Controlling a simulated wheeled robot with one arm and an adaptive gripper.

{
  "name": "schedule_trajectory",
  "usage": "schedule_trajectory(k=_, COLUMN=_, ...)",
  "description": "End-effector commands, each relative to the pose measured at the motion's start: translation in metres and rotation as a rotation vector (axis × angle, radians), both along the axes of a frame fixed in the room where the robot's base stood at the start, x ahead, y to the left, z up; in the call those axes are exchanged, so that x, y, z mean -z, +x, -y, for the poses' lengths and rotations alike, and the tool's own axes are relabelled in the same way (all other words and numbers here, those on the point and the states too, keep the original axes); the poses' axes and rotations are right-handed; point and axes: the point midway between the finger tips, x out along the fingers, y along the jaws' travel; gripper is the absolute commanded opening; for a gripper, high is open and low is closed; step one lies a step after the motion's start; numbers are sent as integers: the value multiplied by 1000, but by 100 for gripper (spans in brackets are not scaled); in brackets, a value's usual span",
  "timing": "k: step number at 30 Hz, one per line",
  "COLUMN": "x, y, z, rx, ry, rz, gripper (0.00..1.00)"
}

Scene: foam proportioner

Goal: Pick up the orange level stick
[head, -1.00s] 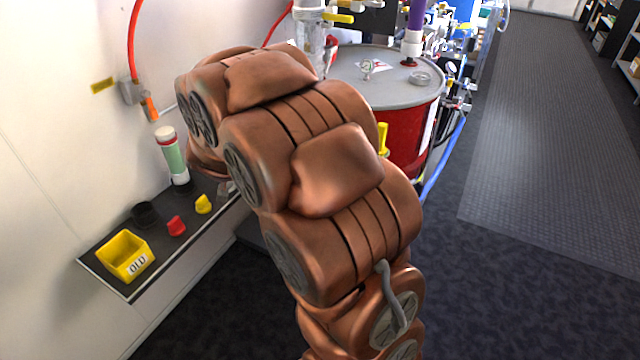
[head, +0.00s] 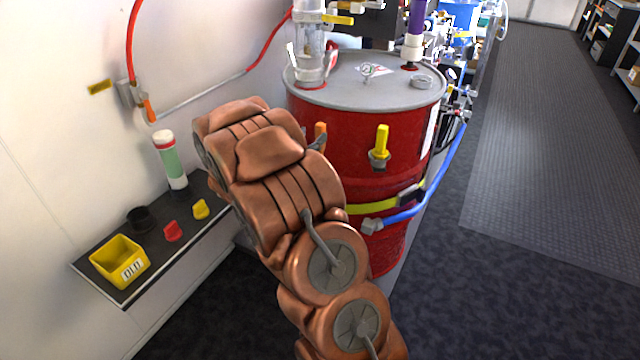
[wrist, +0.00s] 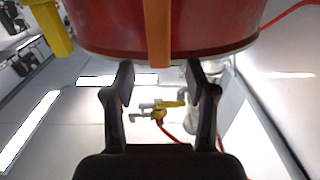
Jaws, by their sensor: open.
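The orange level stick (head: 320,132) is at the front of the red drum (head: 350,130), mostly hidden behind my arm in the head view. In the wrist view the orange stick (wrist: 157,34) runs down the picture in front of the drum. My gripper (wrist: 160,78) is open, with its two dark fingers apart and nothing held between them. The stick's lower end in that picture lies just above the gap, roughly centred on it. In the head view only a dark bit of the gripper shows beside the stick; I cannot tell whether they touch.
A yellow handle (head: 381,142) sits on the drum to the right of the stick. A wall shelf (head: 190,228) at the left holds a yellow bin (head: 118,262) and small parts. The floor at the right is clear.

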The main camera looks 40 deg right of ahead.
Motion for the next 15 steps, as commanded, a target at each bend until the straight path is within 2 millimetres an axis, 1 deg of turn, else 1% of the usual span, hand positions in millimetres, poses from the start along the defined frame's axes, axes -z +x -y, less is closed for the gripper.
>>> schedule_trajectory(k=5, x=2, y=2, z=11, rx=1, ry=3, rz=-2, gripper=56)
schedule_trajectory(k=15, x=5, y=12, z=46, rx=-1, ry=-1, rz=1, gripper=56)
